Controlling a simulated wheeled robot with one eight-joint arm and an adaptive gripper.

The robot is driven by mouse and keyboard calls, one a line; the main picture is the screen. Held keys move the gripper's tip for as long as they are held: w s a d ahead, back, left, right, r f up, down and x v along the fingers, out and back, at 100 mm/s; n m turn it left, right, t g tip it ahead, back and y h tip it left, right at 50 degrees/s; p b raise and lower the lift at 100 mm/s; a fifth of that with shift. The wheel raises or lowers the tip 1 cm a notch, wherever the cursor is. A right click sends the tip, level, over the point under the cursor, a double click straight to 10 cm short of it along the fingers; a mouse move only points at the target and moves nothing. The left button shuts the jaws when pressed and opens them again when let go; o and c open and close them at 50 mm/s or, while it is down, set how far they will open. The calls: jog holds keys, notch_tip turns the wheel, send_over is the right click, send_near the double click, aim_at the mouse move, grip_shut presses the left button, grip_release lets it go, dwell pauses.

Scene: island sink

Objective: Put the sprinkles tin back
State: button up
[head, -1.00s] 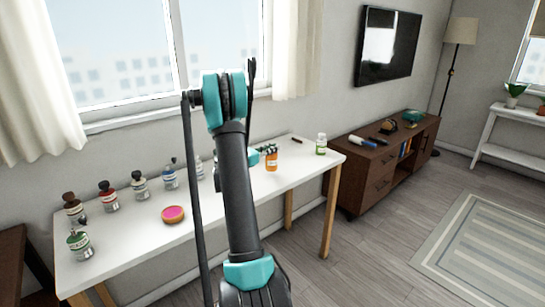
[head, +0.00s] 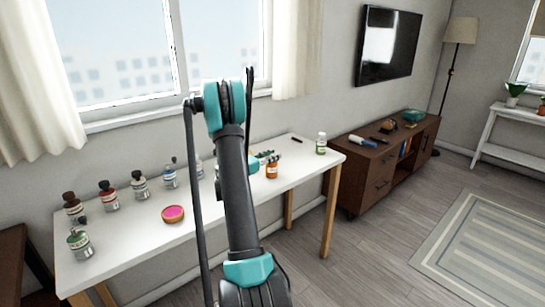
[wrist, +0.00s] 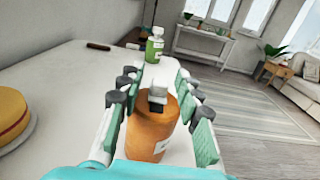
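No label reading sprinkles shows, so I cannot tell surely which thing is the tin. A low round tin with a pink top (head: 173,214) lies on the white table's front left part. A yellow round thing with a red band (wrist: 12,117) is at the wrist view's left edge. My gripper (head: 267,156) is low over the table's right part. In the wrist view my gripper (wrist: 158,88) has its fingers apart on both sides of an orange bottle (wrist: 152,130) with a grey and black top. A gap shows on the right. The orange bottle (head: 272,171) appears upright on the table.
A green-labelled bottle (head: 321,144) stands beyond, near the table's right end, with a small dark bar (wrist: 98,46) to its left in the wrist view. Several dropper-style bottles (head: 109,197) line the table's left part. My arm hides part of the table's middle.

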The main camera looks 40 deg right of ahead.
jog(key=shift+a+r, duration=0.15)
jog(key=shift+a, duration=0.1)
jog(key=a, duration=1.1)
jog(key=s+a+f+m+t+y, duration=0.1)
jog(key=s+a+f+m+y, duration=0.3)
jog(key=s+a+m+y, duration=0.5)
jog(key=s+a+f+m+t+y, duration=0.2)
jog(key=s+a+m+y, duration=0.7)
jog(key=s+a, duration=1)
jog(key=a+f, duration=0.2)
jog(key=a, duration=0.2)
jog(key=shift+a+m, duration=0.25)
jog(key=shift+m, duration=0.15)
